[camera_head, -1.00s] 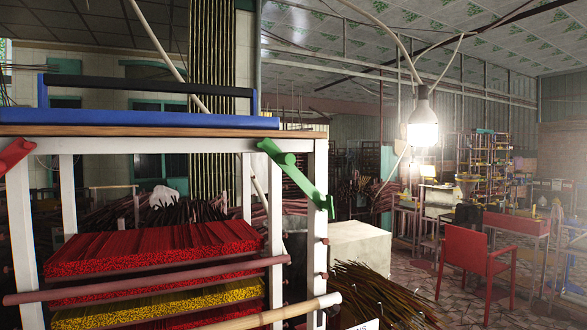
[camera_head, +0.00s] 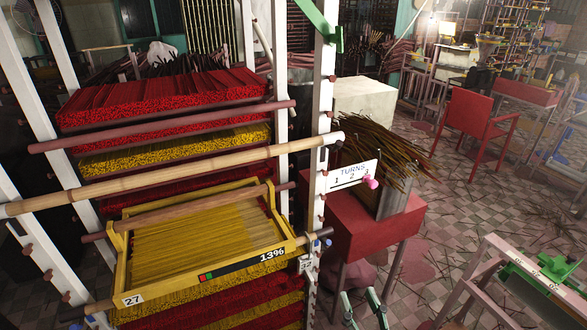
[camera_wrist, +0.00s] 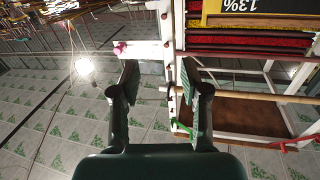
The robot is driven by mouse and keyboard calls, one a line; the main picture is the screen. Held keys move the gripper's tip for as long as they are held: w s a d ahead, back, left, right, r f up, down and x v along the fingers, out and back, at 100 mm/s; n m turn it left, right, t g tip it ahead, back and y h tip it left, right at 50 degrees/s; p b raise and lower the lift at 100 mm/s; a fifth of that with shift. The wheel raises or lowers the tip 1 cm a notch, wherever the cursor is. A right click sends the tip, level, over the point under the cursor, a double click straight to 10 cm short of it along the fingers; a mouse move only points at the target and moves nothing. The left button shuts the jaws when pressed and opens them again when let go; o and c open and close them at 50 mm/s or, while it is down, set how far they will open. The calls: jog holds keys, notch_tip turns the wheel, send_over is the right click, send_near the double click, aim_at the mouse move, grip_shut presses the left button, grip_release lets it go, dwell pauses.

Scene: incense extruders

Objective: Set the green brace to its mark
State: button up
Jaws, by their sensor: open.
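The green brace (camera_head: 320,20) slants down to the right across the white rack post (camera_head: 322,95) at the top of the head view; its upper end is cut off. A green piece, likely the same brace, shows small in the wrist view (camera_wrist: 183,128), by the white frame. No mark for it can be made out. My gripper (camera_head: 361,296) is at the bottom edge of the head view, well below the brace. In the wrist view my gripper (camera_wrist: 158,70) has its two fingers apart with nothing between them.
The rack holds red and yellow incense bundles and a yellow tray (camera_head: 205,240) reading 13%. Bamboo poles (camera_head: 170,175) jut from it. A "TURNS" sign (camera_head: 350,175) with a pink knob is on the post, before a red table (camera_head: 365,225).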

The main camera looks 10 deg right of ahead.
jog(key=w+a+r+t+y, duration=0.1)
jog(key=w+a+r, duration=0.1)
jog(key=w+r, duration=0.65)
jog(key=n+t+y, duration=0.1)
jog(key=n+y, duration=0.5)
jog(key=n, duration=0.1)
send_near(310, 3)
jog(key=s+a+r, duration=0.3)
jog(key=s, duration=0.2)
jog(key=x, duration=1.1)
jog(key=shift+d, duration=0.15)
jog(key=shift+c, duration=0.3)
grip_shut()
